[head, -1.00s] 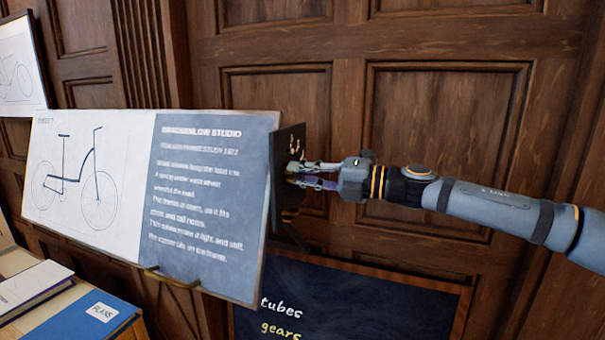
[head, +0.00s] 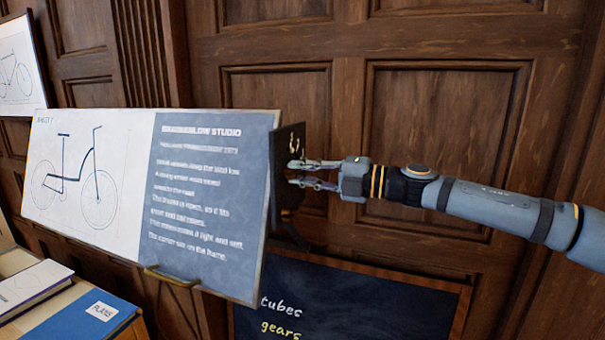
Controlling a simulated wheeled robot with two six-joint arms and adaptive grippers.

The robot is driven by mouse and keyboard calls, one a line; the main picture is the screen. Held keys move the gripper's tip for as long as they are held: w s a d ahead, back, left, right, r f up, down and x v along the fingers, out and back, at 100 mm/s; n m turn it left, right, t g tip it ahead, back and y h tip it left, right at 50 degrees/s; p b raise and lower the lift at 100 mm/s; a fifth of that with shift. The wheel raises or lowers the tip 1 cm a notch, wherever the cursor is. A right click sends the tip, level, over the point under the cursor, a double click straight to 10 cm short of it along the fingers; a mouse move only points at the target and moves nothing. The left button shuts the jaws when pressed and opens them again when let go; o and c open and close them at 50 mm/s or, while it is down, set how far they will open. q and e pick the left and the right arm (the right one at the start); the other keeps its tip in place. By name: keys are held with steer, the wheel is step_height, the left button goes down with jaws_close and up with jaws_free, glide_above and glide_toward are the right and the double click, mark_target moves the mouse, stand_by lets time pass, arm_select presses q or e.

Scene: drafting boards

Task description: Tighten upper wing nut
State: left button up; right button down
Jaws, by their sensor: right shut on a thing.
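My right gripper (head: 292,173) reaches in from the right, side-on to the dark bracket plate (head: 289,143) behind the right edge of the drafting board (head: 135,205). Its two fingers lie one above the other and are shut on the upper wing nut at the plate. The wing nut is small and mostly hidden between the fingertips. A small pale mark or part shows on the plate just above the fingers; I cannot tell what it is. My left gripper is not in view.
The board carries a bicycle drawing and a text panel, with a brass holder (head: 172,277) at its lower edge. A chalkboard (head: 380,305) stands below. Books (head: 90,312) lie at lower left. Wood panelling (head: 450,110) is behind.

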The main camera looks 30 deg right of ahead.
steer(key=c, duration=1.3)
jaws_free()
steer(key=shift+r, duration=0.1)
